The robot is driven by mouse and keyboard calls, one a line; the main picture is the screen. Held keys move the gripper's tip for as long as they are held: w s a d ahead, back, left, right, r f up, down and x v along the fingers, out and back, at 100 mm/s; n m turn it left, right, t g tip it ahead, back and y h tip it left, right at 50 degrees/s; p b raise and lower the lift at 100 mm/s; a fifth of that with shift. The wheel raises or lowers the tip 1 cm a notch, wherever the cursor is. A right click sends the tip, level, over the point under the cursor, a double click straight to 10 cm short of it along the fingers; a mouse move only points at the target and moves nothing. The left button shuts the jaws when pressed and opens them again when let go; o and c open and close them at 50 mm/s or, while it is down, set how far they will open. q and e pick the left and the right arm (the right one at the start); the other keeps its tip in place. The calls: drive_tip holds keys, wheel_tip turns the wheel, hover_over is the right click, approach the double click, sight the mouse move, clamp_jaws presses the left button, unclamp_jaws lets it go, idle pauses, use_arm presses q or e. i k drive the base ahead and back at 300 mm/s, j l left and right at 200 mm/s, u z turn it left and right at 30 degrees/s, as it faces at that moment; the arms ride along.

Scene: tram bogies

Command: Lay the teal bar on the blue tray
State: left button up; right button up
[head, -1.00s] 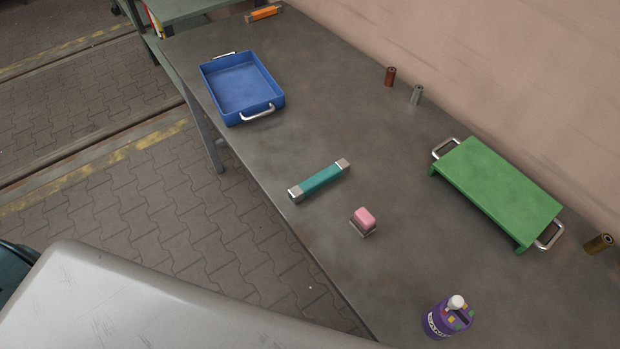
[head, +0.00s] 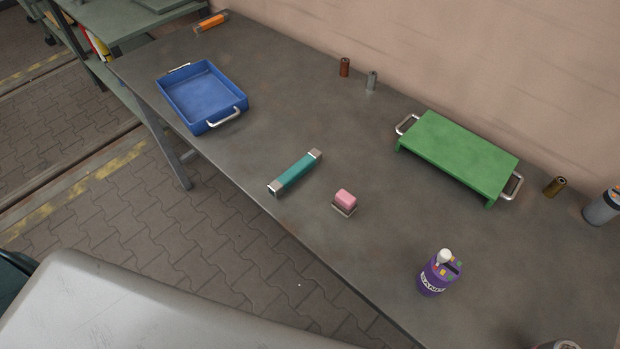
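The teal bar (head: 295,172) has silvery end blocks and lies on the grey table near its front edge, left of the middle of the head view. The blue tray (head: 203,96) stands on the table to the upper left of the bar. It has raised walls and two metal handles, and it looks empty. The bar is apart from the tray, with bare table between them. Neither of my grippers shows in the head view.
A pink block on a small base (head: 344,202) sits right of the bar. A green raised platform (head: 459,153) with handles stands at the right. A purple bottle (head: 438,273), small cylinders (head: 371,81) and an orange item (head: 211,22) also stand or lie on the table (head: 290,110).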

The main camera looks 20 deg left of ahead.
sight(199, 95)
drive_tip(key=k+j+z, duration=0.15)
drive_tip(key=z, duration=0.2)
drive_tip(key=k+j+z, duration=0.1)
drive_tip(key=k+z, duration=0.3)
drive_tip(key=i, duration=0.1)
